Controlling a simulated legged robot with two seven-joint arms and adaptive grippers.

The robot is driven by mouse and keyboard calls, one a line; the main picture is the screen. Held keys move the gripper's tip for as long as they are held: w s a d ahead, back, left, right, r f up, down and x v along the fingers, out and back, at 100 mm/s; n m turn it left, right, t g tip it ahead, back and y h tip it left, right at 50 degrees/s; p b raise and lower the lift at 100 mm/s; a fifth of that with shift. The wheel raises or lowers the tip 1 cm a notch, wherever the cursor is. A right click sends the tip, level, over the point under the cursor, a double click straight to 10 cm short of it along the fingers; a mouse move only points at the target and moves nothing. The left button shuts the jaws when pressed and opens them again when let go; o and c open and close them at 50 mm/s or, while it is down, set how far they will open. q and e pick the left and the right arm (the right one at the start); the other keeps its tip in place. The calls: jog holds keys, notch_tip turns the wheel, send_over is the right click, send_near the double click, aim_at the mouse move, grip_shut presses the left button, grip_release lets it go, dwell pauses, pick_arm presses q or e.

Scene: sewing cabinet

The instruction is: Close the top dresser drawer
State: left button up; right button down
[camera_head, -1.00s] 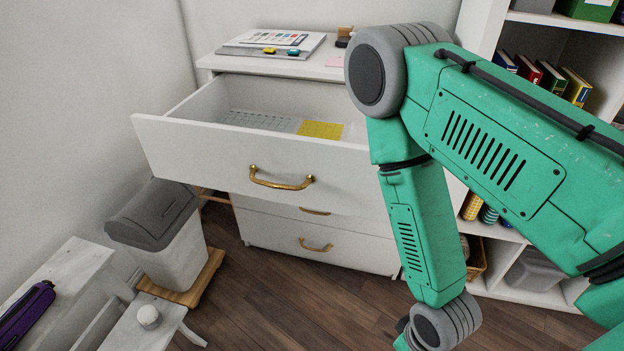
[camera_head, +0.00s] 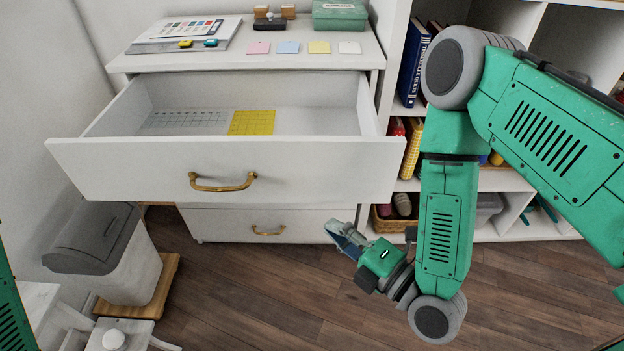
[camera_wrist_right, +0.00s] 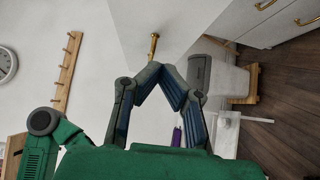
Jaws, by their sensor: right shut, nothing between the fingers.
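The white dresser (camera_head: 247,62) stands ahead with its top drawer (camera_head: 120,165) pulled well out. The drawer front has a brass handle (camera_head: 222,183). A grey gridded sheet and a yellow sheet (camera_head: 252,122) lie inside the drawer. My right gripper (camera_head: 333,228) is below and in front of the drawer front's right part, apart from it. In the right wrist view its fingertips (camera_wrist_right: 155,68) meet with nothing between them, and a brass handle (camera_wrist_right: 153,46) shows beyond them. My left gripper is out of view; only a green piece of my left arm shows at the left edge.
Lower drawers (camera_head: 268,222) are shut. A grey-lidded bin (camera_head: 97,240) stands on a wooden base at left. A white shelf unit (camera_head: 515,181) with books and a basket stands right.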

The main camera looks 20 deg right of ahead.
send_near(290, 177)
jog(key=w+a, duration=0.3)
jog(key=a, duration=0.2)
jog(key=shift+w+d+b, duration=0.2)
jog(key=shift+w+d, duration=0.05)
jog(key=shift+w, duration=0.25)
jog(key=shift+w+d+b, duration=0.2)
jog(key=shift+w+d, duration=0.05)
jog(key=shift+w, duration=0.3)
jog(key=shift+w+d, duration=0.25)
jog(key=shift+w, duration=0.35)
jog(key=shift+w, duration=0.15)
